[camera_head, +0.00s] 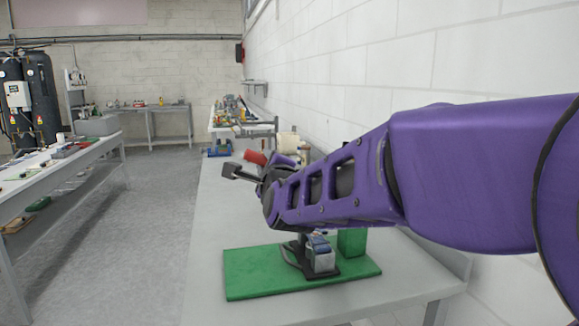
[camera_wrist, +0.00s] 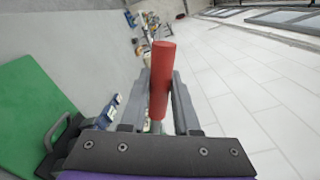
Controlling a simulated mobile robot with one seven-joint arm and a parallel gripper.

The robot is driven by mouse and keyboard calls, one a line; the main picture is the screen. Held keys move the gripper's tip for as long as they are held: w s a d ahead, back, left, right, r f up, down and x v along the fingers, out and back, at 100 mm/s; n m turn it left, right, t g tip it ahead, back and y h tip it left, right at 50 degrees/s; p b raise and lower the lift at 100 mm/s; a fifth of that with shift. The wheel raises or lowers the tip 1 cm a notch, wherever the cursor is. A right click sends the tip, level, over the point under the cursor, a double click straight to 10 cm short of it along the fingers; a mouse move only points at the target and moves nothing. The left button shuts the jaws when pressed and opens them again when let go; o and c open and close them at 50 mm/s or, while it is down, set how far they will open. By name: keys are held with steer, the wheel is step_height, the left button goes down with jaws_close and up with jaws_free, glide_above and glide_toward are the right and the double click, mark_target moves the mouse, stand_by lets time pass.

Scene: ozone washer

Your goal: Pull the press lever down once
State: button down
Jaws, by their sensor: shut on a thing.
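The press lever ends in a red cylindrical handle (camera_wrist: 162,78), which also shows in the head view (camera_head: 254,157) beyond my purple arm. In the wrist view my gripper (camera_wrist: 163,100) has one finger on each side of the handle and is shut on it. In the head view my gripper (camera_head: 250,172) is partly hidden by my own wrist. The press (camera_head: 319,258) stands on a green base board (camera_head: 252,272) on the grey bench. My forearm hides the upper part of the press and most of the lever.
The long grey bench (camera_head: 205,235) runs along a white block wall (camera_head: 340,95) close on the right. Several tools lie at its far end. Another bench (camera_head: 62,165) with small items stands left, across a clear aisle. Dark tanks (camera_head: 42,95) stand at the back left.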

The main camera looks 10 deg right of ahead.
steer(key=shift+d+r, duration=0.2)
steer(key=shift+d+r+m, duration=0.5)
steer(key=shift+r+m, duration=0.05)
steer(key=shift+r, duration=0.2)
steer(key=shift+d+r+m, duration=0.45)
steer(key=shift+r+m, duration=0.1)
steer(key=shift+r, duration=0.15)
steer(key=c, duration=0.6)
jaws_free()
steer(key=shift+c, duration=0.2)
steer(key=shift+a, duration=0.1)
steer(key=s, duration=0.7)
